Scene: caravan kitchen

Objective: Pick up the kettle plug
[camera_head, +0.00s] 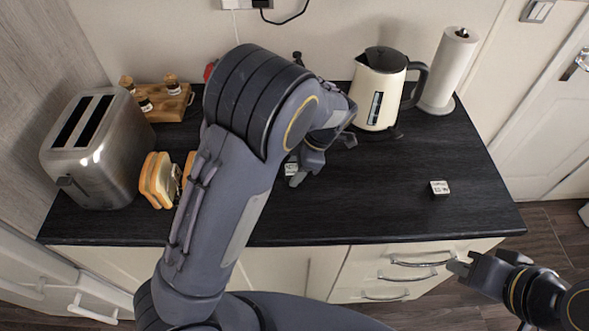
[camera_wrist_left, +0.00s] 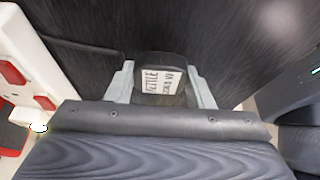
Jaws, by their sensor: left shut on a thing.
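The kettle plug (camera_wrist_left: 158,78) is a dark block with a white label reading "KETTLE" in the left wrist view. My left gripper (camera_wrist_left: 161,88) is shut on it, one finger on each side. In the head view, my left gripper (camera_head: 303,170) is low over the middle of the black counter, partly hidden by my arm, and the plug's white label (camera_head: 291,169) shows beside it. The cream kettle (camera_head: 380,88) stands upright to its right at the back. My right gripper (camera_head: 478,268) is in front of the counter; its finger opening is unclear.
A toaster (camera_head: 98,150), bread slices (camera_head: 158,180) and a wooden rack with jars (camera_head: 165,100) stand at the left. A paper towel roll (camera_head: 447,70) stands at the back right. A small labelled block (camera_head: 440,187) lies on the otherwise clear right counter. A white socket strip with red switches (camera_wrist_left: 38,70) is near the left gripper.

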